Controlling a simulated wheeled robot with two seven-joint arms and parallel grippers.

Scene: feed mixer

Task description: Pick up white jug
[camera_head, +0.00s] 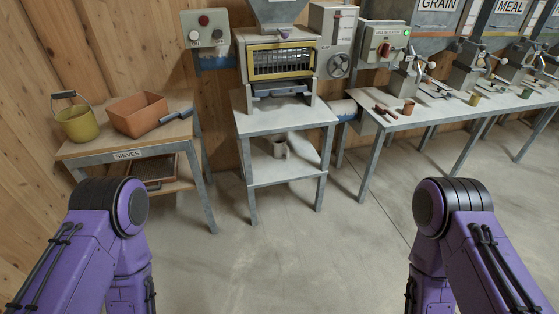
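Only purple links of my two arms show, at the lower left and lower right. Both arms are well apart from the stand. Neither gripper is in view.
A mixer machine (282,62) stands on the stand's top (258,122). At left, a sieves table (90,149) bears a yellow bucket (78,124) and an orange-brown bin (137,113). A long bench (440,116) with clamped tools stands at right. The floor (290,255) ahead is clear.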

